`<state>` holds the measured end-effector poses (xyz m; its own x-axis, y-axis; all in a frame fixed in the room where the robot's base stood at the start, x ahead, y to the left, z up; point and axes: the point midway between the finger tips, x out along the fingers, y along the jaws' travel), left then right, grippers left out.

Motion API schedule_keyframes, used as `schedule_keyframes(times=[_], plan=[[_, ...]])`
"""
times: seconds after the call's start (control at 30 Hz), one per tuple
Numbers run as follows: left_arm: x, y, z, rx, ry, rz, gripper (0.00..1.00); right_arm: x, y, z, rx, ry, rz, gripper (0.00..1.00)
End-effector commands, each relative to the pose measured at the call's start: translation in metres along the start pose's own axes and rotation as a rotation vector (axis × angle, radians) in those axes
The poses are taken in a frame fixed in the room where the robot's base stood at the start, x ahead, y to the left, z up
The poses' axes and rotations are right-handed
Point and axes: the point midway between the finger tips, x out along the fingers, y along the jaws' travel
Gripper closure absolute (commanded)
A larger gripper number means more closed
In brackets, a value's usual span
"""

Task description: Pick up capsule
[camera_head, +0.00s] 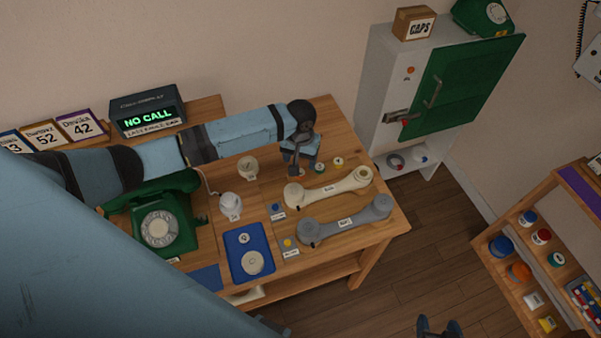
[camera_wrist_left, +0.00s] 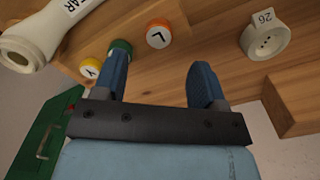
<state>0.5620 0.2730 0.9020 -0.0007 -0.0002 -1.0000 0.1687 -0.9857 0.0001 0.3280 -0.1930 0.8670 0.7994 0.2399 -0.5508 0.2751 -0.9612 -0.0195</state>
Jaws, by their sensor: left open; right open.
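A pale round capsule with a "26" tag (camera_wrist_left: 265,40) lies on the wooden table at the upper right of the left wrist view, outside and apart from my fingers. In the head view, two pale round tagged pieces, one at the back (camera_head: 247,168) and one nearer (camera_head: 231,205), stand left of my left gripper (camera_head: 299,168). I cannot read their tags there. My left gripper is open and empty above the table; its fingers (camera_wrist_left: 163,85) also show in the left wrist view. My right gripper (camera_head: 440,328) is open at the bottom edge, away from the table.
Small round caps lie by my left fingers, including an orange "L" one (camera_wrist_left: 159,34). A cream handset (camera_head: 328,188) and a grey handset (camera_head: 345,221) lie at right. A blue tray (camera_head: 236,268) and green phone (camera_head: 160,228) stand left. A shelf (camera_head: 500,290) is far right.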

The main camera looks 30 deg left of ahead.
Motion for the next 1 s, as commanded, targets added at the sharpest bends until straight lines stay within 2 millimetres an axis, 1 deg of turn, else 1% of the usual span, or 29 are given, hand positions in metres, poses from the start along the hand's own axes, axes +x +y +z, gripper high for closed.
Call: schedule_keyframes(times=[0.17, 0.3, 0.4, 0.5, 0.7, 0.73, 0.77, 0.8, 0.87, 0.9, 0.93, 1.0], plan=[[0.015, 0.001, 0.002, 0.000, -0.002, -0.002, 0.35, -0.002, 0.001, -0.003, -0.001, 0.001, 0.002, 0.40], [0.037, 0.002, 0.004, 0.000, -0.001, -0.002, 0.35, -0.004, 0.003, -0.007, -0.002, 0.003, 0.005, 0.40], [0.049, 0.002, 0.003, 0.000, 0.000, -0.001, 0.35, -0.004, 0.003, -0.007, -0.002, 0.006, 0.006, 0.40], [0.054, 0.002, 0.004, 0.001, 0.000, -0.001, 0.35, -0.004, 0.003, -0.007, -0.002, 0.005, 0.007, 0.40], [0.054, 0.002, 0.004, 0.001, 0.001, -0.001, 0.35, -0.004, 0.003, -0.007, -0.002, 0.004, 0.006, 0.40], [0.054, 0.002, 0.004, 0.001, 0.001, -0.001, 0.40, -0.004, 0.003, -0.007, -0.002, 0.004, 0.006, 0.40], [0.054, 0.002, 0.004, 0.001, 0.001, -0.001, 0.46, -0.004, 0.003, -0.006, -0.002, 0.004, 0.006, 0.40], [0.054, 0.002, 0.004, 0.001, 0.001, -0.001, 0.56, -0.004, 0.003, -0.006, -0.002, 0.003, 0.006, 0.40], [0.054, 0.002, 0.004, 0.001, 0.001, -0.001, 0.69, -0.004, 0.003, -0.006, -0.002, 0.002, 0.005, 0.40], [0.054, 0.002, 0.004, 0.001, 0.001, -0.001, 0.79, -0.004, 0.002, -0.006, -0.002, 0.002, 0.005, 0.40], [0.054, 0.002, 0.004, 0.001, 0.001, -0.001, 0.84, -0.004, 0.002, -0.006, -0.002, 0.002, 0.005, 0.40], [0.054, 0.002, 0.004, 0.001, 0.001, -0.001, 0.84, -0.004, 0.002, -0.006, -0.002, 0.001, 0.004, 0.40]])
